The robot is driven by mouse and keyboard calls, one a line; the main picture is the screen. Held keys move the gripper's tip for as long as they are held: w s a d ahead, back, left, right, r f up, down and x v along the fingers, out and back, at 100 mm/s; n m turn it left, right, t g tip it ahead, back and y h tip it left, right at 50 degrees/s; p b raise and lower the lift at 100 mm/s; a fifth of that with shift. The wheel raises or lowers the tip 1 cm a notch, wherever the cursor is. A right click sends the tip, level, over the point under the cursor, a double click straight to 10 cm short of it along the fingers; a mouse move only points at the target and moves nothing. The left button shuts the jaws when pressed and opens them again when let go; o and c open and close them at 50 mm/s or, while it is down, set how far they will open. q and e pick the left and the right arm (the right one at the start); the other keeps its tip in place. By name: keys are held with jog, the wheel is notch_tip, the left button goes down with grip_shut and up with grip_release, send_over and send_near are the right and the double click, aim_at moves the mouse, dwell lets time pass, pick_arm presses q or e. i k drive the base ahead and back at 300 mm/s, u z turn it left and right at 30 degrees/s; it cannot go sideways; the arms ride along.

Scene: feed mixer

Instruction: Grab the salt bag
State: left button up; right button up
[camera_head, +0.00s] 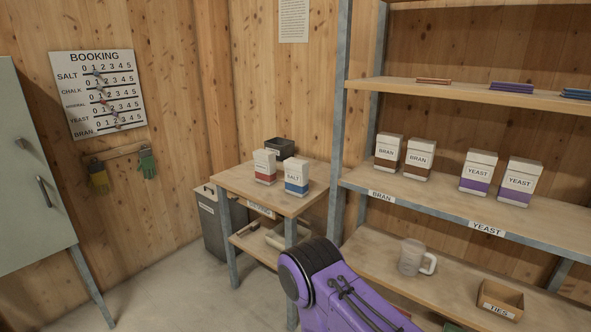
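The salt bag (296,176) is white with a blue lower band and the word SALT. It stands upright on the small wooden table (245,190), near its right end. A similar white bag with a red band (265,167) stands just left of it. A purple arm link of mine shows at the bottom middle, in front of and below the table. No gripper fingers are in view. Nothing is touching the salt bag except the table and possibly the neighbouring bag.
A dark box (280,148) sits behind the bags. A metal-framed shelf (400,190) on the right holds bran bags (420,158), yeast bags (479,171), a mug (412,258) and a ties box (500,299). A dark bin (212,225) stands left of the table. Floor at lower left is clear.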

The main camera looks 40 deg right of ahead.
aim_at(297, 170)
jog(key=z, duration=0.7)
jog(key=i, duration=1.4)
jog(key=z, duration=0.85)
